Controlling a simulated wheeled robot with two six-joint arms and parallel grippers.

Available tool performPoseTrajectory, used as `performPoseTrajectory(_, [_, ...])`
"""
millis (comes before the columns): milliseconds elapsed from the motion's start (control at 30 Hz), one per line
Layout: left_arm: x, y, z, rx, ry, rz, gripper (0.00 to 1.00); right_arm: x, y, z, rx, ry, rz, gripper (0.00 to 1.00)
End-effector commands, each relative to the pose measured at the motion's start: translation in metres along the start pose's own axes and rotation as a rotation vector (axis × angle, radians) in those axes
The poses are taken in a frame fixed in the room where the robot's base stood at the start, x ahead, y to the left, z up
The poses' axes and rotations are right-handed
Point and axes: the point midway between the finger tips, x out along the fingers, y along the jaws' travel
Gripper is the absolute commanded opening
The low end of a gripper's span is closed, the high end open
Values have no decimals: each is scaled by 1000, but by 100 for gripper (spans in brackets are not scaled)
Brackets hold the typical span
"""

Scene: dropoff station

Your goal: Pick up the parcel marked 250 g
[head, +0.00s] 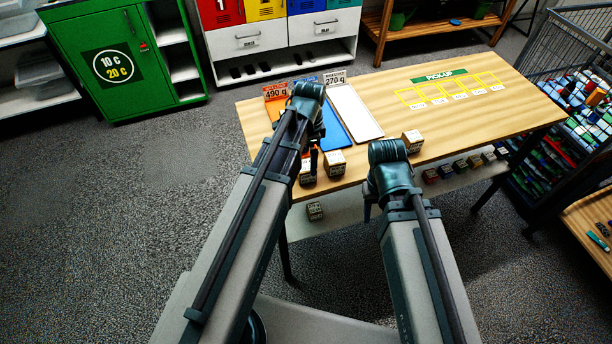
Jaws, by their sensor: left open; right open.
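Several small brown box parcels with white labels are in view; the labels are too small to read, so I cannot tell which is marked 250 g. One parcel (335,163) stands near the table's front edge. Another parcel (306,177) is left of it, partly hidden by my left gripper (313,158), which is open and hangs close to it. A third parcel (412,140) stands further right. One more parcel (315,211) is on the shelf below. My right gripper (368,208) is open, mostly hidden behind its own arm, in front of the table edge.
The wooden table (450,130) holds orange, blue (338,128) and white (356,112) trays with signs reading 490 g and 270 g. Yellow pick-up squares (455,90) lie at the back right. More small boxes (460,166) line the lower shelf. A filled wire cart (560,150) stands right.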

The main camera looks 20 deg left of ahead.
Motion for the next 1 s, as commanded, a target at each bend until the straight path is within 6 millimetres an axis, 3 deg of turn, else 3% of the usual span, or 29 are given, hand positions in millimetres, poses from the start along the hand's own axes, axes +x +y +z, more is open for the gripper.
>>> performPoseTrajectory(233, [7,-1,2,-1,0,0,100,7,-1,0,0,0,0,50])
performPoseTrajectory(600, [50,-6,7,0,0,0,100,50,-5,-3,0,0,0,50])
performPoseTrajectory(900, [51,-6,7,0,0,0,100,50,-5,-3,0,0,0,50])
performPoseTrajectory(1000, [51,-6,7,0,0,0,86,50,-5,-3,0,0,0,50])
